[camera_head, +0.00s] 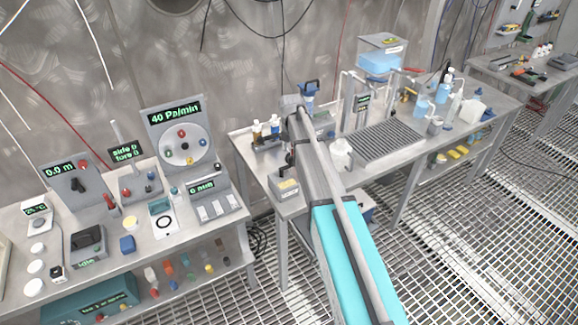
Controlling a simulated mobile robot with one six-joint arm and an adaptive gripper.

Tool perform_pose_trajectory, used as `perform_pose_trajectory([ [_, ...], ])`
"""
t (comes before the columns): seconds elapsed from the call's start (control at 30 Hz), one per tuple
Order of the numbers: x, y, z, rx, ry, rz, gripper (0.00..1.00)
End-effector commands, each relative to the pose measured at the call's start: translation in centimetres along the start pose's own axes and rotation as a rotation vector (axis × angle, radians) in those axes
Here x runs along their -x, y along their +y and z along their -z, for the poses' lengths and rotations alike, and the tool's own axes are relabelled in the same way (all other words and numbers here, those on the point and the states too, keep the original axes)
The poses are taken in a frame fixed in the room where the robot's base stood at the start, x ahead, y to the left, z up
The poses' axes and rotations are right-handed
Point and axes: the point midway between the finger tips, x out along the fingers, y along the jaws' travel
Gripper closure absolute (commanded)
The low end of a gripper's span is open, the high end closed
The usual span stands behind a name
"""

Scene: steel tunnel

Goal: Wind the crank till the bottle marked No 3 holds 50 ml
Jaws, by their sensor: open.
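My arm reaches up from the bottom across the near end of the right bench. The dark end below its wrist seems to be my gripper (291,157); it is small, partly hidden by the arm, and holds nothing that I can make out. Small bottles with dark contents (257,131) stand in a holder just left of the wrist. A blue fitting (309,89) shows just behind the wrist; I cannot tell whether it is a crank. No label No 3 and no fill level are readable. The crank and the marked bottle cannot be picked out for sure.
The right bench carries a tank of blue liquid (380,62), a ribbed grey tray (392,141), a white jug (341,153) and blue-filled vessels (421,107). The left bench (190,238) is crowded with instruments, including a dial panel (178,138). Open grating floor (470,230) lies right.

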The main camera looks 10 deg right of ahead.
Motion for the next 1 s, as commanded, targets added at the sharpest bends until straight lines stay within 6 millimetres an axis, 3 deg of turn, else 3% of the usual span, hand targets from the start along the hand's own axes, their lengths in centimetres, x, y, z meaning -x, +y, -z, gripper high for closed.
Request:
perform_pose_trajectory([
  [0.6,-4.9,-0.1,-0.1,-0.001,0.0,0.0,0.38],
  [1.0,-5.8,-0.1,-0.1,-0.002,0.0,0.0,0.38],
])
